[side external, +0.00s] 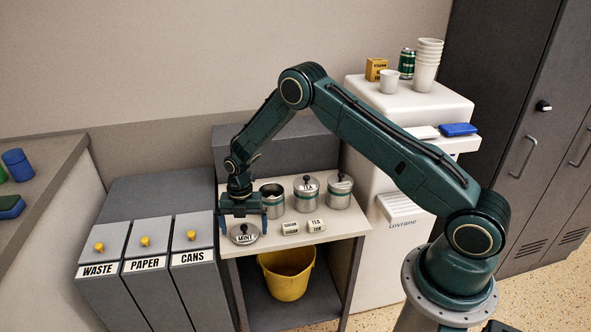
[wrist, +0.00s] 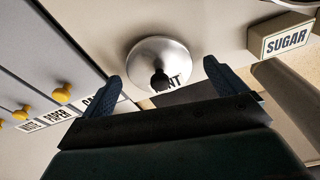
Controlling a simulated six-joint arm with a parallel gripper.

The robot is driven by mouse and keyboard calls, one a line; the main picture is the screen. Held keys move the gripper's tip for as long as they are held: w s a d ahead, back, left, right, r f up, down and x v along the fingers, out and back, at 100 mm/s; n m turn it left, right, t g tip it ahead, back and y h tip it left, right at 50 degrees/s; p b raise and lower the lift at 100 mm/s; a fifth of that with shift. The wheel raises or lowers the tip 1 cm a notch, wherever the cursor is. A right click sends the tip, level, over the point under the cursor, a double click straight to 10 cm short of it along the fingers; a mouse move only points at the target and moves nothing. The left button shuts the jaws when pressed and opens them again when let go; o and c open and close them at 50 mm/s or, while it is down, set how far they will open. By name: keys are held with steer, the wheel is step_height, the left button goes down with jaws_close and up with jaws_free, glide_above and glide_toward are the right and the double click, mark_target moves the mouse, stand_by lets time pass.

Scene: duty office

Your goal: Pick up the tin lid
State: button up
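The tin lid (side external: 244,236) is a round silver disc marked MINT, lying on the counter's front left part. In the wrist view the lid (wrist: 148,52) shows its dark knob and part of its label. My gripper (side external: 244,224) points down over the lid, with one blue finger on each side. The gripper (wrist: 162,72) is open, its fingers spread wider than the lid and apart from it. Whether the fingertips are level with the lid I cannot tell. An open tin (side external: 272,202) without a lid stands just behind to the right.
Two lidded tins (side external: 305,196) (side external: 339,193) stand at the back right of the counter (side external: 345,222). Small labelled blocks (side external: 291,228) (side external: 316,226), one marked SUGAR (wrist: 285,40), lie right of the lid. Waste, paper and cans bins (side external: 192,255) stand at the left.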

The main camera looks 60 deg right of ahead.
mark_target(244, 226)
steer(key=c, duration=0.9)
steer(key=shift+r, duration=0.1)
step_height(244, 226, up, 20)
steer(key=shift+f, duration=0.1)
stand_by(0.7)
steer(key=d+f, duration=0.1)
steer(key=d, duration=0.3)
steer(key=d+f, duration=0.2)
steer(key=d, duration=0.3)
steer(key=d+f, duration=0.1)
steer(key=d, duration=0.3)
steer(key=shift+s+d+f, duration=0.15)
steer(key=shift+s+f, duration=0.05)
steer(key=shift+f, duration=0.1)
